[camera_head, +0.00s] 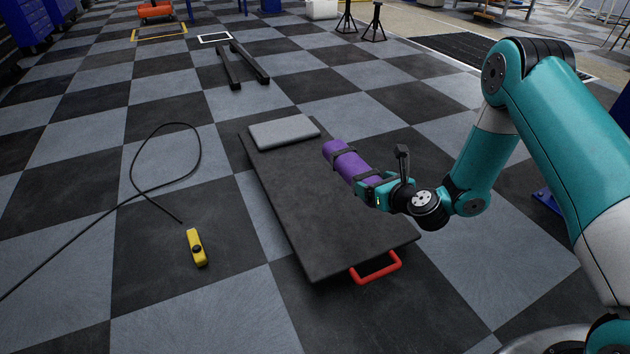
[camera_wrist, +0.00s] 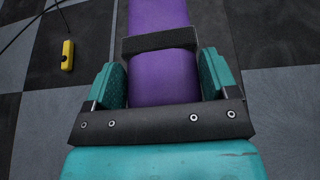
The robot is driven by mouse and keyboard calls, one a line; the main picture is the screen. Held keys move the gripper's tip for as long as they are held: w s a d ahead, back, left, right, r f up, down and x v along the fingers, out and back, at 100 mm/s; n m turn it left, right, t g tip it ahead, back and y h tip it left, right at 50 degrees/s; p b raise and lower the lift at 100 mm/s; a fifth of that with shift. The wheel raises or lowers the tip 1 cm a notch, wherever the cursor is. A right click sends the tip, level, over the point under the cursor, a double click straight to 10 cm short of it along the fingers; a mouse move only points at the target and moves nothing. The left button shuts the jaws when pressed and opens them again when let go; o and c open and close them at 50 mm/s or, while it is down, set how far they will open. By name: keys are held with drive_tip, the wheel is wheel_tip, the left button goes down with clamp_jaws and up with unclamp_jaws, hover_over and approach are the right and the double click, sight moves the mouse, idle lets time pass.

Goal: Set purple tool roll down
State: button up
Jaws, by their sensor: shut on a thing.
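The purple tool roll (camera_head: 345,160) is a long cylinder with dark straps, held in my gripper (camera_head: 372,184). In the head view it shows above a flat black creeper board with a grey headrest pad (camera_head: 284,131) and a red handle (camera_head: 377,268). I cannot tell how far the roll is from the board. In the wrist view the roll (camera_wrist: 160,75) runs straight away between the two teal fingers of my gripper (camera_wrist: 163,82), with one dark strap across it. Its far end is cut off there.
A yellow device (camera_head: 197,248) lies on the checkered floor left of the board (camera_head: 310,215), near a black cable (camera_head: 133,196). Two dark bars (camera_head: 240,66) lie on the floor beyond. Black stands (camera_head: 373,24) are at the back.

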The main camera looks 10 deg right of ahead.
drive_tip(key=shift+w+a+f+b, duration=0.25)
drive_tip(key=shift+a+f+b, duration=0.1)
drive_tip(key=shift+f, duration=0.15)
wheel_tip(320, 180, down, 19)
drive_tip(key=b, duration=1.2)
drive_tip(key=shift+d+f, duration=0.15)
drive_tip(key=shift+f, duration=0.05)
drive_tip(key=shift+r, duration=0.1)
drive_tip(key=o, duration=1.3)
drive_tip(key=shift+o, duration=0.2)
drive_tip(key=shift+s, duration=0.15)
